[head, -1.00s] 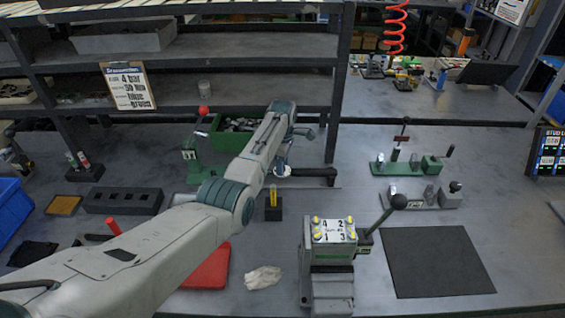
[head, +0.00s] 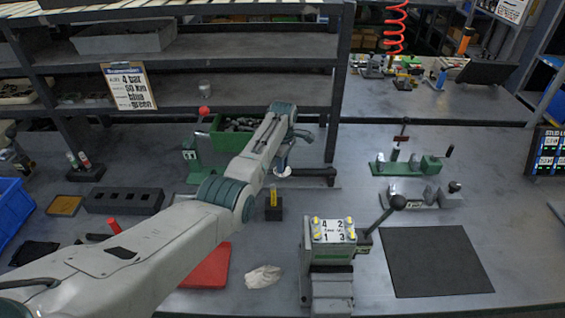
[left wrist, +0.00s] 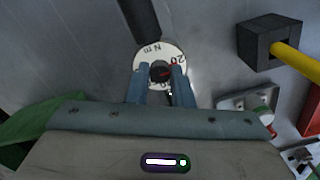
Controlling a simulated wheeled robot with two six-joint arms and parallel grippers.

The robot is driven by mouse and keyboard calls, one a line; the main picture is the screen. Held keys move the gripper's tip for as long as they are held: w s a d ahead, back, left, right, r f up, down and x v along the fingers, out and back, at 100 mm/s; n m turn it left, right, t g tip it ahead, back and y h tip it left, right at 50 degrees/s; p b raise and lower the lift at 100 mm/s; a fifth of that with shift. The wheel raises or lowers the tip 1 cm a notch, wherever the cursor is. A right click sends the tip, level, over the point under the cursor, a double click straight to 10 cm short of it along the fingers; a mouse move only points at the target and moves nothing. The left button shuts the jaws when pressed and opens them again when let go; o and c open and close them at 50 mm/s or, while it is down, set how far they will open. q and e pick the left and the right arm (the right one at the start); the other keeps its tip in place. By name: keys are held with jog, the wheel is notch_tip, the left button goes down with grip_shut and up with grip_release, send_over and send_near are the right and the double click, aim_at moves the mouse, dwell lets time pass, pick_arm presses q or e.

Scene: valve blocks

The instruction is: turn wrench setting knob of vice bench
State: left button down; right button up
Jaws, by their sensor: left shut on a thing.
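The setting knob is a small dark knob (left wrist: 160,70) in the middle of a round white dial (left wrist: 146,53) marked "N m" and "20", with a red mark near it. My left gripper (left wrist: 161,78) has its two blue-grey fingers on either side of the knob, shut on it. In the head view the left gripper (head: 284,164) is at the dial's pale edge, and the arm hides most of the dial. A dark bar, the wrench (head: 316,174), runs right from there; it also shows at the top of the left wrist view (left wrist: 142,18). My right gripper is out of view.
A black block with a yellow pin (head: 273,208) stands just below the wrench. A valve block with a black-knobbed lever (head: 333,235) stands front right. A green bin (head: 222,138) is behind the arm. A black mat (head: 437,262) lies bare at the right.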

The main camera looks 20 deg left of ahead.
pick_arm(q)
jog(key=m+p, duration=0.1)
jog(key=m, duration=0.1)
jog(key=shift+r+m, duration=0.15)
jog(key=shift+m, duration=0.15)
jog(key=m+p, duration=0.1)
jog(key=m, duration=0.2)
jog(key=shift+m, duration=0.3)
jog(key=m+p, duration=0.1)
jog(key=m, duration=0.2)
jog(key=shift+m, duration=0.3)
jog(key=m+p, duration=0.1)
jog(key=m, duration=0.2)
jog(key=shift+m, duration=0.4)
jog(key=m, duration=0.2)
jog(key=shift+m+p, duration=0.3)
jog(key=shift+p, duration=0.1)
jog(key=m, duration=0.4)
jog(key=shift+m+p, duration=0.3)
jog(key=m, duration=0.4)
jog(key=shift+a, duration=0.1)
jog(key=shift+m+p, duration=0.35)
jog(key=shift+m, duration=1.45)
